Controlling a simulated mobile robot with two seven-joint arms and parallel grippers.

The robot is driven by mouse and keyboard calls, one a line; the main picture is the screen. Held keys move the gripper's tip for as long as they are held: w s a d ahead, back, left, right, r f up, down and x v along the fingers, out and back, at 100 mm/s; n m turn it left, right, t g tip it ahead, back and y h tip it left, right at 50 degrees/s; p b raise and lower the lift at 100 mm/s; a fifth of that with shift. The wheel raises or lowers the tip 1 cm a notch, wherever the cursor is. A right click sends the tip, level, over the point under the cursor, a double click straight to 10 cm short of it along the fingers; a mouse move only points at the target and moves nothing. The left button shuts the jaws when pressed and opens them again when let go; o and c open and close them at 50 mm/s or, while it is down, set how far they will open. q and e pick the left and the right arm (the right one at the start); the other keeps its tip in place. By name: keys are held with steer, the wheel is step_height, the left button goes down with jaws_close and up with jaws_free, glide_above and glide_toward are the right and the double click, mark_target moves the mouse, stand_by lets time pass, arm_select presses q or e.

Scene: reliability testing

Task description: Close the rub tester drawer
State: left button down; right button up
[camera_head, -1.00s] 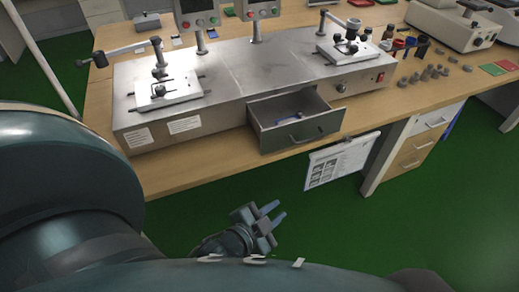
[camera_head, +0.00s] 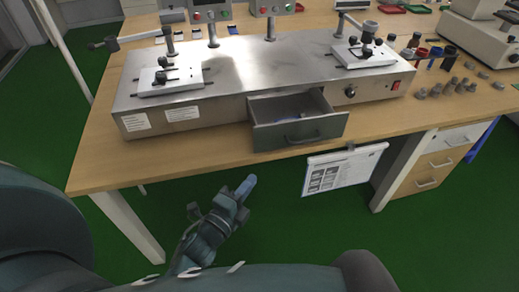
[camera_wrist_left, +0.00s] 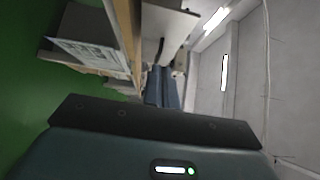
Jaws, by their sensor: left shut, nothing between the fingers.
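The rub tester (camera_head: 225,72) is a wide grey metal box on the wooden bench. Its drawer (camera_head: 318,131) is pulled out from the front, with a small blue item (camera_head: 311,115) inside and a handle on its front panel. My left gripper (camera_head: 247,184) is below and left of the drawer in the head view, apart from it, in front of the bench edge. Its fingers are shut and empty, pointing up and to the right. They also show in the left wrist view (camera_wrist_left: 163,88). My right gripper is not in view.
The bench's front edge (camera_head: 175,174) lies between my left gripper and the tester in the head view. Small weights (camera_head: 450,87) stand right of the tester. Green floor below is clear.

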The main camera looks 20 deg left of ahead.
arm_select(q)
glide_toward(270, 140)
steer(key=w+d, duration=0.2)
steer(key=d, duration=0.1)
steer(key=w, duration=0.1)
steer(key=w+a+p, duration=0.1)
steer(key=w, duration=0.1)
steer(key=shift+a, duration=0.1)
steer(key=shift+w+a+f, duration=0.1)
steer(key=shift+w+a, duration=0.2)
steer(key=shift+w, duration=0.1)
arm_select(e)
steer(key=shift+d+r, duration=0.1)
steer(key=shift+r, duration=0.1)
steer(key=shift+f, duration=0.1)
